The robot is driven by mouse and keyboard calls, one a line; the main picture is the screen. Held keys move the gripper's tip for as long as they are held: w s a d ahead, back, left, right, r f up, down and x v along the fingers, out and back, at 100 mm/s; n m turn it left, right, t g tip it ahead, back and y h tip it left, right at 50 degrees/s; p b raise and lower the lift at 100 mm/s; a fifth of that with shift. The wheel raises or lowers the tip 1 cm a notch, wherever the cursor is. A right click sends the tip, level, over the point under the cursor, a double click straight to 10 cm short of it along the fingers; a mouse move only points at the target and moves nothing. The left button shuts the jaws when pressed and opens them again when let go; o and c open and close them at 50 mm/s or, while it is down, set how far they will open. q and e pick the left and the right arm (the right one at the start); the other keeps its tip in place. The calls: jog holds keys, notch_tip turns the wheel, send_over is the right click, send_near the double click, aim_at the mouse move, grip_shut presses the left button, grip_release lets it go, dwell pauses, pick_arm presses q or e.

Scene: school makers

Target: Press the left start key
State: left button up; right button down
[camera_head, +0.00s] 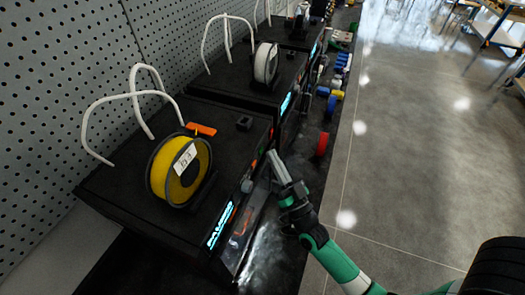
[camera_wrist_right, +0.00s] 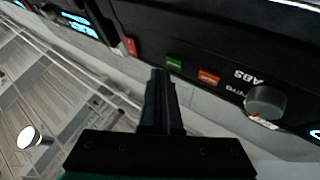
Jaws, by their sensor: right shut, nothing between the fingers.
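The nearest black printer (camera_head: 150,205) carries a yellow spool (camera_head: 180,170) and stands at the left of the head view. On its front, the right wrist view shows a green key (camera_wrist_right: 174,63), an orange-red key (camera_wrist_right: 209,76) and a grey knob (camera_wrist_right: 265,101) beside upside-down "ABS" lettering. No start label is readable. My right gripper (camera_head: 276,165) is shut and empty at this printer's far front corner. In the wrist view its fingertips (camera_wrist_right: 158,75) are close to the green key, slightly left of and below it; I cannot tell whether they touch. My left gripper is out of view.
A second printer (camera_head: 240,75) with a white spool (camera_head: 265,62) stands behind. A red key (camera_wrist_right: 130,46) and lit display (camera_wrist_right: 78,24) lie left of the fingers in the wrist view. A red spool (camera_head: 322,144) stands right of the gripper. The floor (camera_head: 420,140) at right is largely clear.

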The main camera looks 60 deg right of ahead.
jog(key=shift+w, duration=0.15)
dwell(0.5)
jog(key=shift+w, duration=0.3)
jog(key=shift+w+a, duration=0.1)
jog(key=shift+w, duration=0.05)
dwell(0.4)
jog(key=shift+s, duration=0.6)
jog(key=s, duration=0.2)
jog(key=s+b, duration=0.1)
jog(key=s, duration=0.1)
jog(key=s+d+b, duration=0.1)
jog(key=s, duration=0.1)
